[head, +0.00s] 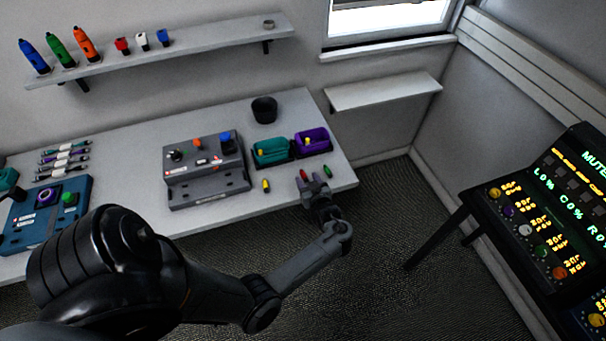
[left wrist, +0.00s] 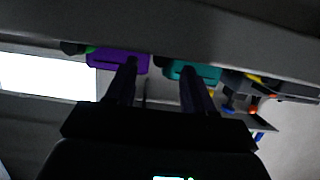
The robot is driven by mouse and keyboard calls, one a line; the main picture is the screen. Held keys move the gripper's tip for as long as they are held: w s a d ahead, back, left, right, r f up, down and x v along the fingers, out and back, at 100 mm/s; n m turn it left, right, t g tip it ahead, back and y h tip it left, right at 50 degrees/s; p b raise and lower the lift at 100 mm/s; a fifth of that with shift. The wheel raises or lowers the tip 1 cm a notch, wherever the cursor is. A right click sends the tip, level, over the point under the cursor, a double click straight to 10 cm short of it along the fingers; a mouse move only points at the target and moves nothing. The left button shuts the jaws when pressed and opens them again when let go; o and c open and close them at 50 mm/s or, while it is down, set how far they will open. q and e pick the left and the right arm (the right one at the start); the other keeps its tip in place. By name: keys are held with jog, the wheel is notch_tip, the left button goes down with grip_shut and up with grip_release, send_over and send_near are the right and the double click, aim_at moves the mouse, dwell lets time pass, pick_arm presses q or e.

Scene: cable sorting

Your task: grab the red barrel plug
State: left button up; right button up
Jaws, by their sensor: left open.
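The red barrel plug (head: 304,174) is a small red piece on the table near its front right edge, in the head view. My left gripper (head: 312,183) is open at the table's front edge, its fingers just in front of the plug. I cannot tell whether a finger touches it. In the left wrist view the two fingers (left wrist: 158,82) stand apart with nothing visible between them, and I cannot make out the red plug there. My right gripper is not in view.
A green plug (head: 328,171) lies right of the red one and a yellow plug (head: 266,185) left. A teal bin (head: 271,157) and a purple bin (head: 318,147) stand behind. A grey device (head: 205,187) stands left. A black cup (head: 264,110) is at the back.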

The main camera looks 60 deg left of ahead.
pick_arm(q)
jog(key=shift+x, duration=0.9)
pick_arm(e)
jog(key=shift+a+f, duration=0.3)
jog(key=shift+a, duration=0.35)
pick_arm(q)
jog(key=shift+d, duration=0.1)
jog(key=shift+c, duration=0.9)
grip_shut()
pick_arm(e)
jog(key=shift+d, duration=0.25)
pick_arm(q)
jog(key=shift+r, duration=0.1)
